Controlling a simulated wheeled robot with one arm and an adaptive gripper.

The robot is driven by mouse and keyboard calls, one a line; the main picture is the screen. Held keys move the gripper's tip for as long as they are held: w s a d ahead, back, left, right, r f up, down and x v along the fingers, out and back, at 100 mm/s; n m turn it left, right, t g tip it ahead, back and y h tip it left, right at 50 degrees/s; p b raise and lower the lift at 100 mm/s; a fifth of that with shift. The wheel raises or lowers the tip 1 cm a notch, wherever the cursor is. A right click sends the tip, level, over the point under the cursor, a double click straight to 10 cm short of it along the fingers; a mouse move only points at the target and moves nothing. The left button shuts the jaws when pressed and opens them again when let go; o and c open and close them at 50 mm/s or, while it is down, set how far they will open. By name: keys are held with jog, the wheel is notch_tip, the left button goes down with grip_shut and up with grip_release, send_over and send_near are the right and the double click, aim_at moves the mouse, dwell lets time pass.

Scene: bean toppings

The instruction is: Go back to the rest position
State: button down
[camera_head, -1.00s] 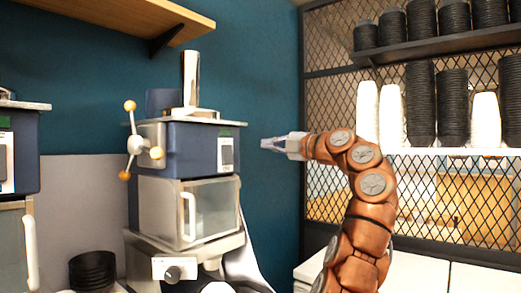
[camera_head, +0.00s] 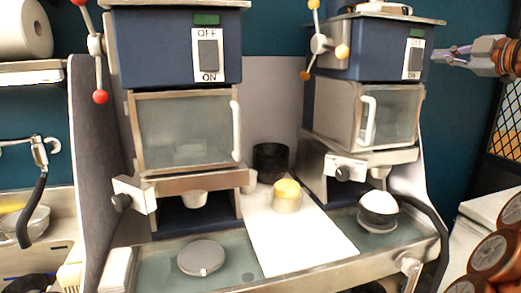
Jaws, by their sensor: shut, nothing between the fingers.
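My gripper (camera_head: 452,54) is at the upper right of the head view, with its fingers pointing left. It is shut and empty. Its fingertips are just right of the blue top of the right machine (camera_head: 377,50), near its ON/OFF switch panel; I cannot tell whether there is a gap in depth. Several orange-brown links of my arm show at the lower right and right edge.
A second blue machine (camera_head: 165,60) with a red-knobbed handle stands left. Between them are a dark stack of bowls (camera_head: 270,161) and a yellow-topped cup (camera_head: 287,196). A white-filled bowl (camera_head: 378,212) sits under the right machine. A grey round lid (camera_head: 202,257) lies front left.

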jog(key=w+a+f+m+g+y, duration=0.25)
jog(key=a+f, duration=0.25)
jog(key=a, duration=0.5)
jog(key=s+a+f+m+g+h, duration=0.1)
jog(key=s+a+f+m+g, duration=0.3)
jog(key=a+f, duration=0.6)
jog(key=s+a+f+m+g+h, duration=0.1)
jog(key=s+a+f+m+g, duration=0.2)
jog(key=s+a+f+g, duration=0.5)
jog(key=s+a+f+m+h, duration=0.1)
jog(key=s+a+f+m, duration=0.15)
jog(key=s+f, duration=0.5)
jog(key=s+a+f+m+h, duration=0.1)
jog(key=s+a+f+h, duration=0.15)
jog(key=s+f, duration=0.5)
jog(key=s+d+f+m+g+h, duration=0.1)
jog(key=s+d+f+m+g, duration=0.1)
jog(key=s+f, duration=0.4)
jog(key=s+d+f+m+g+h, duration=0.2)
jog(key=s+f, duration=0.5)
jog(key=s, duration=0.4)
jog(key=shift+d, duration=0.5)
